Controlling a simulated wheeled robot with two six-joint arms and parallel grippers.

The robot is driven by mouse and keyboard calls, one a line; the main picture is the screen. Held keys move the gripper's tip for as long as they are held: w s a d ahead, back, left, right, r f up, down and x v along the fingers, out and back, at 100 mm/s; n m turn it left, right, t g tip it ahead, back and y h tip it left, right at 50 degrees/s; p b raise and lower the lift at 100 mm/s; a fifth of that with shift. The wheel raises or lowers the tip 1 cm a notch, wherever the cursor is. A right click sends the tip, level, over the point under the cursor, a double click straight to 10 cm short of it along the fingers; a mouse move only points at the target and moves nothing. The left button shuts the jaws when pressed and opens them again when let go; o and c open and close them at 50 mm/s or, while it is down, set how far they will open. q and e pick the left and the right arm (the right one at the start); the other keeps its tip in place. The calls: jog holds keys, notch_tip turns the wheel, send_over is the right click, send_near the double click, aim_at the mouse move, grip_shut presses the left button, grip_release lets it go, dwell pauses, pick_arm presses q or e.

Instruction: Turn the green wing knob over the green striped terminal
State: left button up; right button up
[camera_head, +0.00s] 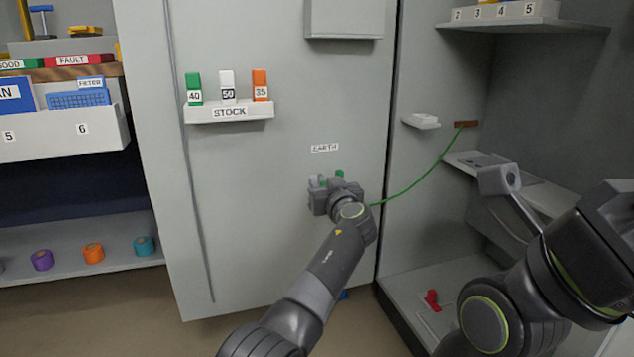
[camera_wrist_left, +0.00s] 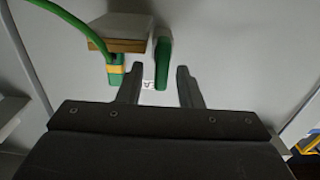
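In the left wrist view the green wing knob (camera_wrist_left: 162,62) stands on edge just beyond the fingertips, in line with the gap between them. My left gripper (camera_wrist_left: 158,82) is open with a finger to either side of that line and nothing clearly held. The green terminal with a yellow stripe (camera_wrist_left: 115,70) is to the left of the knob, with a green wire (camera_wrist_left: 75,22) close by. In the head view my left gripper (camera_head: 328,190) is at the door below the EARTH label (camera_head: 324,148) and hides most of the terminal. A bit of green (camera_head: 339,173) shows above it.
A STOCK holder (camera_head: 229,113) with green, white and orange tags is on the door at upper left. The green wire (camera_head: 420,178) runs right to a brown block (camera_head: 466,124). My right arm (camera_head: 520,300) is at right; its fingers cannot be made out.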

pick_arm(q)
grip_shut()
dwell(0.3)
jog(key=shift+d+m, duration=0.2)
jog(key=shift+m, duration=0.7)
jog(key=m, duration=0.3)
jog(key=shift+w+d+f+m, duration=0.1)
jog(key=shift+w+d+m, duration=0.05)
jog(key=shift+d+m, duration=0.2)
grip_release()
